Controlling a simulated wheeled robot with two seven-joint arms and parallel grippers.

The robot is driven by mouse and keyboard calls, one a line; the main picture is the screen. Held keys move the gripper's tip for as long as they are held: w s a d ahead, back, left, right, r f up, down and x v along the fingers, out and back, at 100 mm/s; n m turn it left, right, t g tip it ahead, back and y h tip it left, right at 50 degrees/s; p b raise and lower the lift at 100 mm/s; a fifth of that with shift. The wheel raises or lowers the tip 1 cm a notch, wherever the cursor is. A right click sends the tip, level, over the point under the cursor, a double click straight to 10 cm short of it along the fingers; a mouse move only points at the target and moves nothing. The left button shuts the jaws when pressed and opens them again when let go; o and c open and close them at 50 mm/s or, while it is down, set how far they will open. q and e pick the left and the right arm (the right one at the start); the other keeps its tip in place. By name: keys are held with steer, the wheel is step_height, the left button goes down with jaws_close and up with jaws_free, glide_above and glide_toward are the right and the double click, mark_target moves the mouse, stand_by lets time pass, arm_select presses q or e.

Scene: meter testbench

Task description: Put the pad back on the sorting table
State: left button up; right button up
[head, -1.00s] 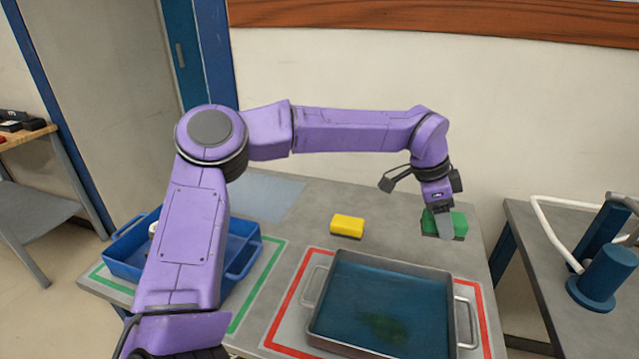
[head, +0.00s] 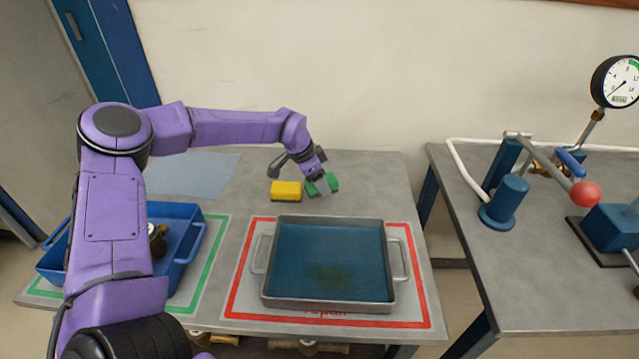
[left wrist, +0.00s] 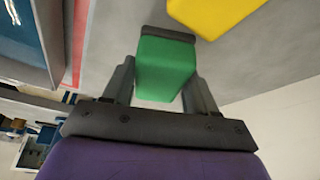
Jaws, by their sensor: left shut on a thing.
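The green pad (head: 331,182) is at the back of the grey sorting table (head: 385,175), behind the metal tray. My left gripper (head: 319,187) is shut on it. In the left wrist view the green pad (left wrist: 165,68) sits between the two fingers (left wrist: 160,85), with a dark layer along its far end. Whether the pad touches the tabletop is hard to tell. A yellow pad (head: 286,191) lies on the table just left of the gripper; it also shows in the left wrist view (left wrist: 212,12). My right gripper is not in view.
A metal tray (head: 390,262) with blue liquid and a greenish stain stands inside a red outline. A blue bin (head: 195,237) holding a brass part stands inside a green outline. A second table (head: 560,270) with a gauge (head: 617,80) and pump is at right.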

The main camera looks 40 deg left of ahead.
arm_select(q)
steer(key=shift+f, duration=1.25)
steer(key=o, duration=1)
steer(key=shift+d, duration=0.1)
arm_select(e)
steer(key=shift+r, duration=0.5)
arm_select(q)
steer(key=b+v, duration=0.1)
steer(key=v, duration=1.1)
steer(key=shift+r+b, duration=0.1)
steer(key=shift+b, duration=0.2)
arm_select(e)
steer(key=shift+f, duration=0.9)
